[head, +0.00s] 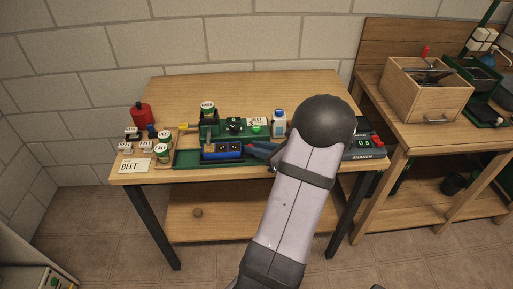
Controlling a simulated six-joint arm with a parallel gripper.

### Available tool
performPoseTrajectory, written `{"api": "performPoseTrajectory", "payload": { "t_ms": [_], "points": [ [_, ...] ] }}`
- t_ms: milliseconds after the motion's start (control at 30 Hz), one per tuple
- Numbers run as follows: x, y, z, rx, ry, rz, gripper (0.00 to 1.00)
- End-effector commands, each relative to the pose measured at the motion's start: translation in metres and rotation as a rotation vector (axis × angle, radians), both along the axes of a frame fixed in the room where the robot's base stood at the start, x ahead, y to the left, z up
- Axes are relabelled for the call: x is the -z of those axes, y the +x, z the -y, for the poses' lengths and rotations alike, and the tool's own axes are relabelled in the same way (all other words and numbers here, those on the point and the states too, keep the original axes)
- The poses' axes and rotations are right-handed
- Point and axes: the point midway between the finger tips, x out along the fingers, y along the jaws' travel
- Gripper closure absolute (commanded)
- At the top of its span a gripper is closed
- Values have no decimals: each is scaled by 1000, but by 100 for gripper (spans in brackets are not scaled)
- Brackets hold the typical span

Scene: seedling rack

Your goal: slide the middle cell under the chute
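A small blue block with a row of cells (222,156) sits in a long green tray (187,159) near the front left of the wooden bench. A tan peg or spout stands at the block's left end, and dark openings show on its top. Behind it is a dark green unit (244,133) with a BEET label and a green button; I cannot make out which part is the chute. My gripper (256,150) is at the right end of the blue block, pointing left, close to or touching it. The gap between its fingers is too small to read. My arm hides the tray's right end.
Several small labelled jars (162,151) and a BEET card (134,166) stand at the left, with a red bottle (141,115) behind. A white bottle with a blue cap (279,122) stands behind my gripper. A SHAKER unit (363,152) is at the right. The bench's back is clear.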

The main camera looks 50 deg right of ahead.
Motion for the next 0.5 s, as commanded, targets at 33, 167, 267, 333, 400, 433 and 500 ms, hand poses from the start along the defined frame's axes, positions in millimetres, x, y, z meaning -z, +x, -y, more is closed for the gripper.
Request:
{"api": "performPoseTrajectory", "payload": {
  "t_ms": [33, 167, 267, 333, 400, 433, 500],
  "points": [
    [0, 0, 0, 0, 0, 0, 100],
    [0, 1, -1, 0, 0, 0, 100],
    [1, 10, -9, -2, 0, 1, 100],
    [1, 18, -17, -3, 0, 1, 100],
    [1, 25, -25, -3, 1, 2, 100],
    [0, 27, -27, -2, 1, 2, 100],
    [0, 29, -29, -1, 0, 1, 100]
  ]
}}
